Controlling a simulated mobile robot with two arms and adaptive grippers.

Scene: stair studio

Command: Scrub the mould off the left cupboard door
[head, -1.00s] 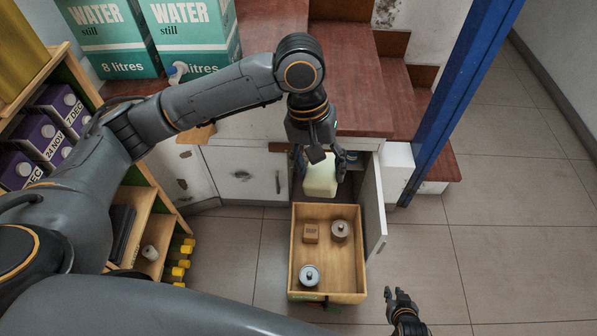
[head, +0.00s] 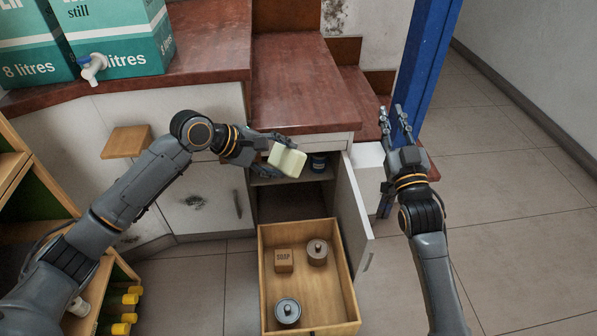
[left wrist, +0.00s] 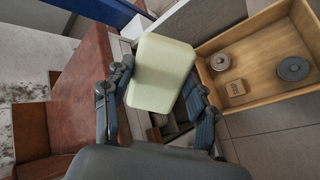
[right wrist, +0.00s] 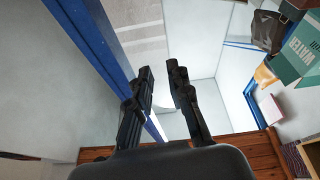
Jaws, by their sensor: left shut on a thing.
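My left gripper (head: 284,157) is shut on a pale yellow-green block (head: 288,160), probably a sponge, in front of the cupboard's upper opening. The left wrist view shows the block (left wrist: 160,75) between both fingers. The left cupboard door (head: 215,185) is white, closed, with a dark upright handle (head: 238,203) and a dark mould patch (head: 194,202). The block is to the right of and above the patch, apart from it. My forearm hides part of the front further left. My right gripper (head: 394,112) is raised, open and empty, right of the cupboard.
The right cupboard door (head: 352,215) stands open. A small wooden board (head: 126,141) juts out at left. A blue post (head: 425,60) rises behind my right gripper. Floor at right is clear.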

